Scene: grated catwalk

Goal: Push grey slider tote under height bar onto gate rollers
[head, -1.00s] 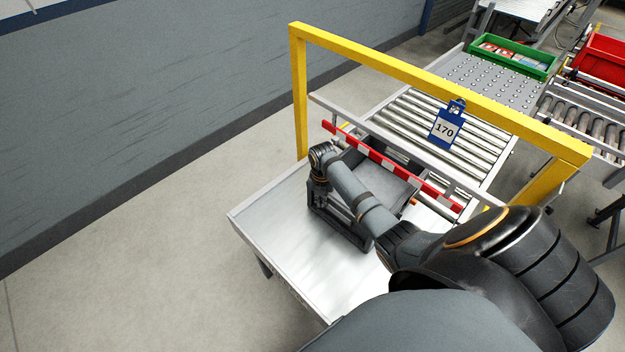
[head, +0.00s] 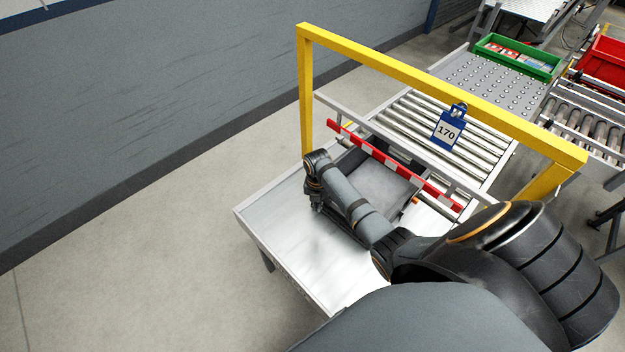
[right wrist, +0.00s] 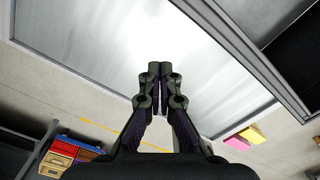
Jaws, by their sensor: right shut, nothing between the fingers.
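The grey tote (head: 378,186) sits on the metal table at the red-and-white striped height bar (head: 395,166), which crosses in front of its far part. My right forearm covers its near side. My right gripper (right wrist: 153,74) is shut and empty, over the bare tabletop in the right wrist view. A dark grey wall runs diagonally at that view's upper right, apparently the tote's, apart from the fingertips. In the head view my right wrist is at the tote's left near side and the fingers are hard to make out. The gate rollers (head: 412,124) lie beyond the bar. My left gripper is out of view.
A yellow frame (head: 440,88) spans the line, with a blue 170 tag (head: 449,128) hanging from it. The metal table (head: 285,232) is bare at the near left. A green tray (head: 517,57) and red bin (head: 604,60) stand beyond.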

